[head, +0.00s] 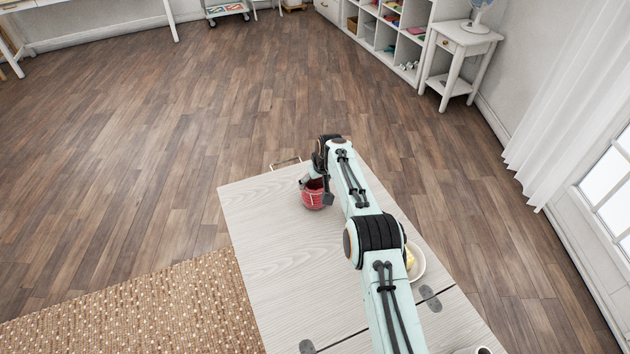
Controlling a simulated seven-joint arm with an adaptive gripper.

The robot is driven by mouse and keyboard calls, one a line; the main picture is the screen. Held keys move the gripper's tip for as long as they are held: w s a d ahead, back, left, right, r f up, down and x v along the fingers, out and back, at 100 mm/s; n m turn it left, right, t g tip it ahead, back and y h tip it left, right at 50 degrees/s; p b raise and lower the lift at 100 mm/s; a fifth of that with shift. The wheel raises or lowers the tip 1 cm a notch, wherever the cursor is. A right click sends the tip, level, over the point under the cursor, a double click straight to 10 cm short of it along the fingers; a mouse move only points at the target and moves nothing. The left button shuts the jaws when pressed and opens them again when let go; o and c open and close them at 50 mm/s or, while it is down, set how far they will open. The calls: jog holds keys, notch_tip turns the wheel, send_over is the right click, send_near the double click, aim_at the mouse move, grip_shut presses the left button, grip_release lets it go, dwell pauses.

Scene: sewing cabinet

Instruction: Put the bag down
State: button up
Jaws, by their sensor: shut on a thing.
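A small red bag (312,196) shows at the far part of the pale wooden cabinet top (262,222). My gripper (318,188) reaches down over the bag and is shut on it. My arm hides the bag's upper right side. I cannot tell whether the bag's underside touches the top.
A white plate (418,262) with something yellow on it is partly hidden behind my arm. A small dark round thing (307,346) and metal hinges (427,292) are on the top. A wire handle (286,163) sticks out at the far edge. The left part of the top is bare.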

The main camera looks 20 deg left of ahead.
jog(key=shift+f, duration=0.15)
jog(key=o, duration=1.1)
jog(key=shift+o, duration=0.2)
jog(key=v, duration=1.2)
